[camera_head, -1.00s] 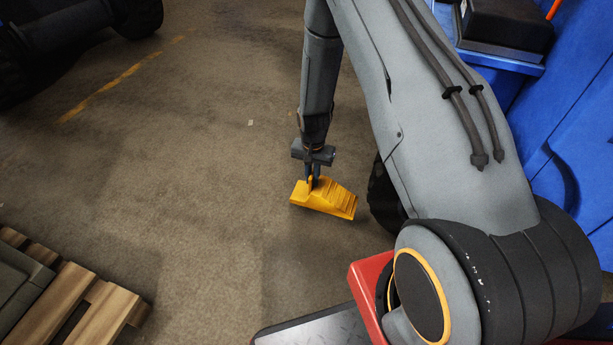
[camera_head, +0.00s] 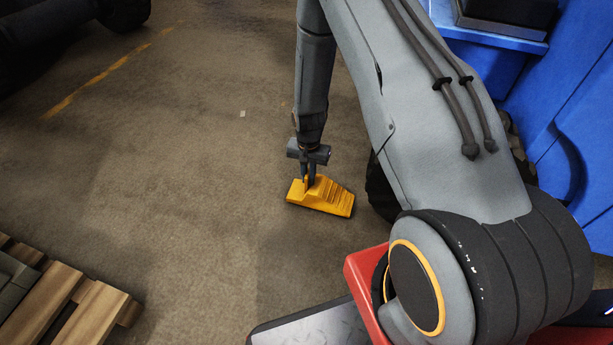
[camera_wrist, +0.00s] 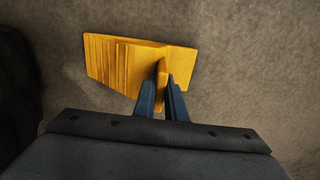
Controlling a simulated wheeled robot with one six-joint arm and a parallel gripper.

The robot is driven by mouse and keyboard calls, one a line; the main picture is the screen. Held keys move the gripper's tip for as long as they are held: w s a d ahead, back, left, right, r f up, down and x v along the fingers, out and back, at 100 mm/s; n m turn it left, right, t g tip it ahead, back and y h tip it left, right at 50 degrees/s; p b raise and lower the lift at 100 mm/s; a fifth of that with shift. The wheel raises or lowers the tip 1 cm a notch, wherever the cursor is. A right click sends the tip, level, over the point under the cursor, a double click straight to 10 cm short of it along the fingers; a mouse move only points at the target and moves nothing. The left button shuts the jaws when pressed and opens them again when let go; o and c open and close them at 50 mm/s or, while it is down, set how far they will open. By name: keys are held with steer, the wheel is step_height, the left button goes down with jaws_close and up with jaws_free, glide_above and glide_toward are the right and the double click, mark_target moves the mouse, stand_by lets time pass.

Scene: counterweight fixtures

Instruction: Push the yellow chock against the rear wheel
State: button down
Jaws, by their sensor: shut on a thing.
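The yellow chock (camera_head: 328,197) is a ribbed wedge at floor level in the middle of the head view. Its stepped slope faces right, toward a dark wheel (camera_head: 379,190) partly hidden behind my arm. A short gap of floor shows between chock and wheel. My gripper (camera_head: 309,180) points down and is shut on the chock's upright yellow handle. In the wrist view the chock (camera_wrist: 115,62) lies beyond the fingers (camera_wrist: 162,98), which pinch the handle. The dark edge at the wrist view's left (camera_wrist: 15,90) may be the wheel.
A wooden pallet (camera_head: 92,318) lies at the lower left. A blue vehicle body (camera_head: 575,120) stands at the right. Another dark wheeled machine (camera_head: 45,38) is at the upper left, near a worn yellow floor line (camera_head: 105,73). The brown floor between is clear.

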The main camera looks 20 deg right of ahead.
steer(key=shift+f, duration=0.4)
stand_by(0.3)
steer(key=c, duration=1.7)
jaws_free()
